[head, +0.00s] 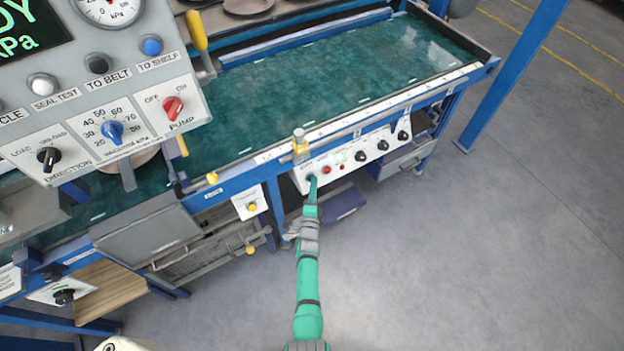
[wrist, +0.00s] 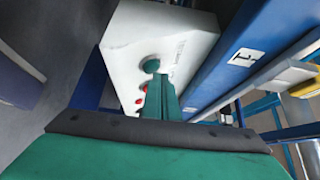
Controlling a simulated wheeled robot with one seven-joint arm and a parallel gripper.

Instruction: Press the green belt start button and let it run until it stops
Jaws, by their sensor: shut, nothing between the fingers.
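My gripper (head: 312,187) is shut and empty, with its tips at the left end of a white button box (head: 345,165) under the front rail of the belt table. In the wrist view, the shut fingers (wrist: 160,92) point at a round green button (wrist: 151,65) on the white box (wrist: 165,35). The fingertips are at or very close to the green button; I cannot tell whether they touch it. The green belt (head: 330,75) lies on the table above the box.
Beside the green button are red buttons (head: 327,170) and black knobs (head: 383,145). A small box with a yellow button (head: 252,206) hangs to the left. A grey control panel (head: 110,90) stands at the upper left. The blue rail (wrist: 235,65) runs close by my fingers. Grey floor is clear at right.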

